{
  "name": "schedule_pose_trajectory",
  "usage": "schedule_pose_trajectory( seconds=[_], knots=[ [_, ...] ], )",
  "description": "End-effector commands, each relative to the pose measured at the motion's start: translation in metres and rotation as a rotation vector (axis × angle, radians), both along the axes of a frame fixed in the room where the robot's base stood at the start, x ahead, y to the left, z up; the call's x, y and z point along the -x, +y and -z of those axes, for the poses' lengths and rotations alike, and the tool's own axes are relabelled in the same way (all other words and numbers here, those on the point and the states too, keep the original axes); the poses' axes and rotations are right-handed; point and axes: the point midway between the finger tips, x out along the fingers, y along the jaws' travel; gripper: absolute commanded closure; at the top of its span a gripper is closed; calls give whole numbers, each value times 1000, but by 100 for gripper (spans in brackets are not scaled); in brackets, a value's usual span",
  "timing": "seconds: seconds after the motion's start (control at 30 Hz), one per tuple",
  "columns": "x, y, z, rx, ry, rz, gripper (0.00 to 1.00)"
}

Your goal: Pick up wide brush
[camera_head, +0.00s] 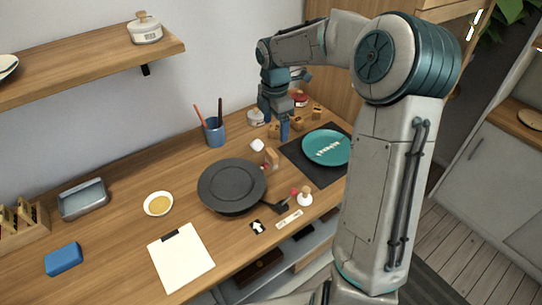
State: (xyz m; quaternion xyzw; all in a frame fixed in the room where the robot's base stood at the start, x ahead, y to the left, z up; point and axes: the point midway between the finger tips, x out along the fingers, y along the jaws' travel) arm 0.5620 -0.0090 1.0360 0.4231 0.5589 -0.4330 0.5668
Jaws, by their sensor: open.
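No object is clearly recognisable as the wide brush. A small upright wooden piece (272,157) behind the black pan could be it, but it is too small to tell. Thin brush-like sticks (199,115) stand in a blue cup (214,133) at the back of the counter. My gripper (276,124) is open, pointing down over the back right of the counter, above and behind the upright wooden piece. It seems to hold nothing. My arm hides part of the counter's right side.
A black pan (231,186) sits mid-counter, its handle pointing right. A teal plate (327,147) lies on a dark mat (303,171). A shelf (80,68) hangs above.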

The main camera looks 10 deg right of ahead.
Motion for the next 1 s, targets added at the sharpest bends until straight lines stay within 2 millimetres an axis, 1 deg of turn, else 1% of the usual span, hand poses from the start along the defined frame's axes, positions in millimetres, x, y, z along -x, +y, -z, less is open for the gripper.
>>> schedule_pose_trajectory(
  seconds=[0.03, 0.17, 0.27, 0.4, 0.5, 0.6, 0.77, 0.87, 1.0],
  knots=[
    [-4, -2, 2, -10, 2, -22, 24],
    [-9, -2, 10, -20, 3, -58, 24],
    [-8, -2, 26, -20, 6, -64, 24],
    [-8, -2, 55, -19, 6, -62, 24],
    [-8, -1, 72, -20, 5, -62, 24],
    [-9, -1, 83, -19, 3, -61, 24],
    [-8, 0, 93, -18, 3, -60, 24],
    [-7, 4, 104, -20, 5, -61, 24],
    [-8, 9, 126, -20, 4, -60, 24]
  ],
)
